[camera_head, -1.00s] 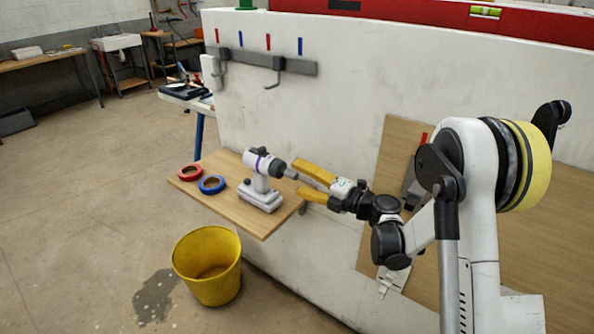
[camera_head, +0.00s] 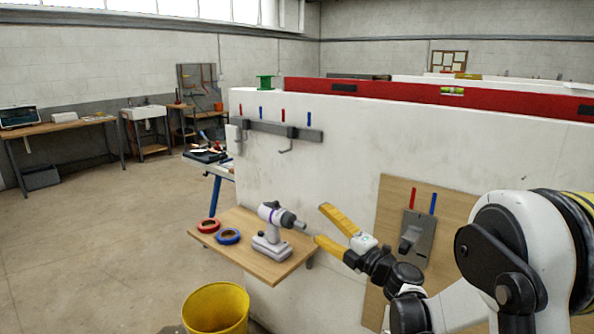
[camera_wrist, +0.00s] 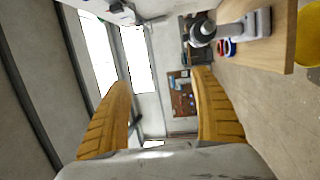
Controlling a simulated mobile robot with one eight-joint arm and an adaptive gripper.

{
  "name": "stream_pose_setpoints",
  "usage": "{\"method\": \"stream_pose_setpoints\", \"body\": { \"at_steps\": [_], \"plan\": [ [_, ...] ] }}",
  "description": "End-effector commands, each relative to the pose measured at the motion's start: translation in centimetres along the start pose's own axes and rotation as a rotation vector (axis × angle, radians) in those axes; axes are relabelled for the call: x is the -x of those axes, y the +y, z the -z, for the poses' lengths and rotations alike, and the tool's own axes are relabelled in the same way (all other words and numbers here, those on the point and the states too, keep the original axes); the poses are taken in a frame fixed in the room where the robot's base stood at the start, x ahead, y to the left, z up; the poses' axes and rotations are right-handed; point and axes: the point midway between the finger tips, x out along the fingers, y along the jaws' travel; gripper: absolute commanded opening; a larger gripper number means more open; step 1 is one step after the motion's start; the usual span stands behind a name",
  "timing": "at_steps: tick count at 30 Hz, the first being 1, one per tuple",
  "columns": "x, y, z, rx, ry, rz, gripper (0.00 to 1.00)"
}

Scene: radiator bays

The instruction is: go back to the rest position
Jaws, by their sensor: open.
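My gripper (camera_head: 322,226) is open and empty, its two yellow fingers spread apart in the head view. It is in front of the white wall, just right of the drill on the small wooden shelf. Its fingers also show in the wrist view (camera_wrist: 163,105), with nothing between them but the far room. The drill (camera_head: 268,243), white and grey with a purple band, stands upright on the shelf (camera_head: 285,268). The lower finger's tip appears close to the drill's nose in the head view; I cannot tell the gap.
A red tape roll (camera_head: 208,225) and a blue tape roll (camera_head: 228,236) lie on the shelf. A yellow bucket (camera_head: 216,308) stands on the floor below. A hook rail (camera_head: 270,129) and a wooden panel (camera_head: 385,225) are on the white wall. Open floor is at left.

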Motion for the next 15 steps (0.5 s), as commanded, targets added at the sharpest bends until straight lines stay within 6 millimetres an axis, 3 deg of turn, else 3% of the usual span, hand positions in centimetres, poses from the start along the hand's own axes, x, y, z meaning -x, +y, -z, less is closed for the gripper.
{"method": "stream_pose_setpoints", "body": {
  "at_steps": [5,8,12,15],
  "plan": [
    [1.3,5.8,-2.4,-0.119,-0.172,-0.065,0.74],
    [3.1,9.3,-4.1,-0.224,-0.304,-0.105,0.74],
    [7.9,13.1,-6.2,-0.443,-0.541,-0.150,0.74],
    [12.5,13.7,-6.6,-0.623,-0.714,-0.154,0.74]
  ]
}}
